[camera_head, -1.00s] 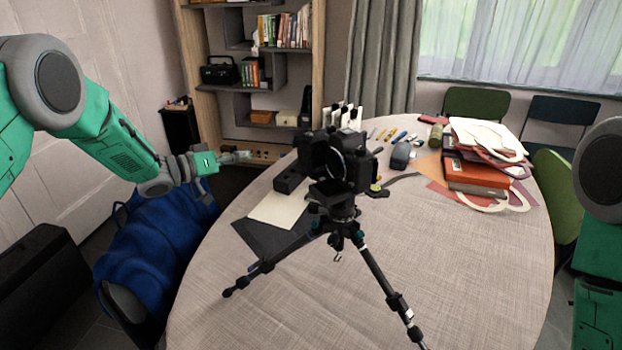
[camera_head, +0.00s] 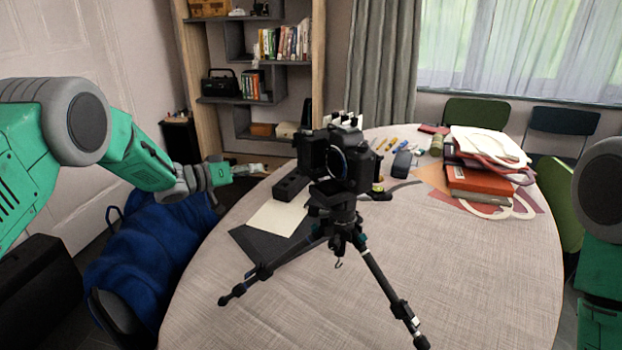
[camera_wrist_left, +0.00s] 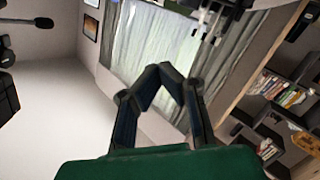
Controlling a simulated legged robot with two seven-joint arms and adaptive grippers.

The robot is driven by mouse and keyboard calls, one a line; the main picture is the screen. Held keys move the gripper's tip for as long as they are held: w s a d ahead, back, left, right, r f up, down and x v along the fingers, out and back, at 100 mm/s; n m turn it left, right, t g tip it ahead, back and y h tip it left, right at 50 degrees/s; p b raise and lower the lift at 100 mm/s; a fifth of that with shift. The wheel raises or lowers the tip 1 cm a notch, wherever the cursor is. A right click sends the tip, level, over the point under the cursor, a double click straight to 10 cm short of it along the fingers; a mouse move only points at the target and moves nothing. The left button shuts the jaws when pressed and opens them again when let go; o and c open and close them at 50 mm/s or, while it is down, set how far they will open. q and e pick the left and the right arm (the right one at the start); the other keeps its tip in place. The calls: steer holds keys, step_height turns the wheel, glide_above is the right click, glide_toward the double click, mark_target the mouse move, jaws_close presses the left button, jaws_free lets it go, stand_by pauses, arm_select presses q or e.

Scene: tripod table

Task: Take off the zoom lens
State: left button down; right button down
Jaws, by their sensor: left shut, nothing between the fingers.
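A black camera (camera_head: 352,152) stands upright on a black tripod (camera_head: 343,222) near the middle of the table. A round, ring-edged part (camera_head: 338,164) shows on its near side; I cannot tell whether this is the zoom lens or the bare mount. My left gripper (camera_head: 262,168) is to the left of the camera, clearly apart from it, above the table's far left edge. It is shut and empty. In the left wrist view its fingers (camera_wrist_left: 160,72) meet at their tips. My right gripper is out of view.
A black block (camera_head: 290,186) and a pale sheet (camera_head: 277,217) lie left of the tripod. A bookshelf (camera_head: 318,70) stands behind.

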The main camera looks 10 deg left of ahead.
arm_select(q)
steer(key=w+d+f+b, duration=0.3)
steer(key=w+f+b, duration=0.6)
steer(key=b, duration=0.7)
steer(key=shift+d+f+g+y, duration=0.35)
steer(key=shift+f+g+y, duration=0.05)
steer(key=shift+f, duration=0.3)
stand_by(0.7)
steer(key=shift+s, duration=0.1)
steer(key=c, duration=2.1)
jaws_free()
steer(key=shift+o, duration=0.2)
steer(key=shift+r, duration=0.1)
